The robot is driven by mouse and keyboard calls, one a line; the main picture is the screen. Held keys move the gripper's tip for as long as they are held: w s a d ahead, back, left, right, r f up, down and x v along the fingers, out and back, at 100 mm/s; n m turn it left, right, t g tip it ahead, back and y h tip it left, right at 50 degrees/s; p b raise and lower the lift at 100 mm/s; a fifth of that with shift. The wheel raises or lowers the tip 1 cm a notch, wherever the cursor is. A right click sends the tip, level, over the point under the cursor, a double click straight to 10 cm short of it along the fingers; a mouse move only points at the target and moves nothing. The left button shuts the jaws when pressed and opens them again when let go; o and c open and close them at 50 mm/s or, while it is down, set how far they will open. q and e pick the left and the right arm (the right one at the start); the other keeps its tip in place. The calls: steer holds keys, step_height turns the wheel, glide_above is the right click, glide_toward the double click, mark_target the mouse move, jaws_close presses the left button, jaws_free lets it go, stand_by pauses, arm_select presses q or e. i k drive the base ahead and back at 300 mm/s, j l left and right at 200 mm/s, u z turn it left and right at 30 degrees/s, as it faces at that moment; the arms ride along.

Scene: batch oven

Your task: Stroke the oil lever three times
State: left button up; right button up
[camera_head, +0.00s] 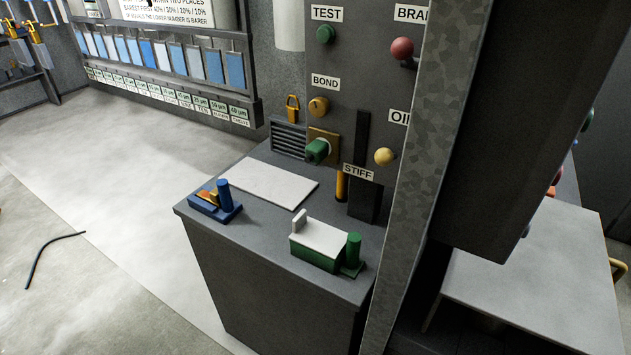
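A label reading "OI", cut off by the post, sits on the grey panel (350,50). Below it is a pale yellow ball knob (384,157), which looks like the end of the oil lever; its shaft is mostly hidden. A dark upright slot or bar (362,150) runs on the panel left of the knob. Neither of my grippers shows in this view.
A speckled metal post (425,150) and dark box (530,110) block the right of the panel. A cabinet top holds a blue fixture (215,205), white sheet (268,184) and green block (315,258). A black hose (45,255) lies on otherwise open floor.

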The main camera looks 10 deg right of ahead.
mark_target(384, 156)
steer(key=i+z, duration=0.2)
steer(key=z, duration=0.2)
steer(key=i+j+z, duration=0.15)
steer(key=z, duration=0.25)
steer(key=i, duration=0.05)
